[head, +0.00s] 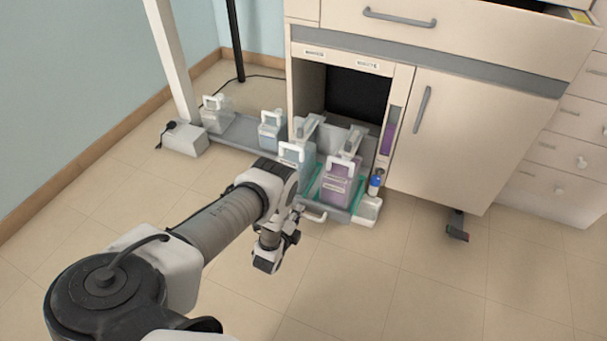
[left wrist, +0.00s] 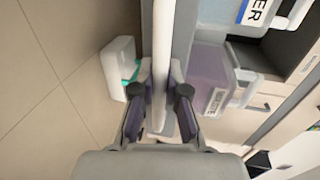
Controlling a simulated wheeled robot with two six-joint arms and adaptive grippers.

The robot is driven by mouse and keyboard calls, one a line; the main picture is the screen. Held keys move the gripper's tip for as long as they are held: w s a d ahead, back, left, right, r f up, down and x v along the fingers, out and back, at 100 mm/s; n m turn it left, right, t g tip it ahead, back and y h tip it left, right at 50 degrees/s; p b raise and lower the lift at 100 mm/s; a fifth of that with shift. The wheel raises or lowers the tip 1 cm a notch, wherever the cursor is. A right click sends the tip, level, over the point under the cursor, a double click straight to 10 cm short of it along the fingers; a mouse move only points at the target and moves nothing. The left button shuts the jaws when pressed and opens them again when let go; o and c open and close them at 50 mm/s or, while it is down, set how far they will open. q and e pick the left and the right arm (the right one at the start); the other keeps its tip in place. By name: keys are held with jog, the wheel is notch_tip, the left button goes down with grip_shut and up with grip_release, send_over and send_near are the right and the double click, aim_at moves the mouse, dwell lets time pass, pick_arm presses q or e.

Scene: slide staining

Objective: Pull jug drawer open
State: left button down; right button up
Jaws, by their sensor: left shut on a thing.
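The jug drawer (head: 356,211) is a low grey tray at the floor, standing out in front of the dark opening of the cabinet (head: 451,118). It holds a purple-tinted jug (head: 338,185) and a pale jug (head: 292,157), with more jug handles behind. A white bar handle (head: 316,216) is on its front. My left gripper (head: 297,217) is at this handle. In the left wrist view, the left gripper (left wrist: 160,98) is shut with its fingers on both sides of the white bar (left wrist: 162,40). The purple jug also shows there (left wrist: 205,80). My right gripper is out of view.
A grey ledge (head: 242,133) with clear jugs (head: 215,115) runs left of the cabinet. A white post (head: 172,60) stands at its left end. A small blue-capped bottle (head: 375,182) is beside the drawer's right side. The tiled floor (head: 410,280) in front is clear.

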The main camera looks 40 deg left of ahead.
pick_arm(q)
jog(key=shift+f+p+v, duration=0.25)
jog(key=shift+p+v, duration=0.1)
jog(key=shift+v, duration=0.8)
jog(key=c, duration=1.2)
grip_release()
jog(key=v, duration=1.2)
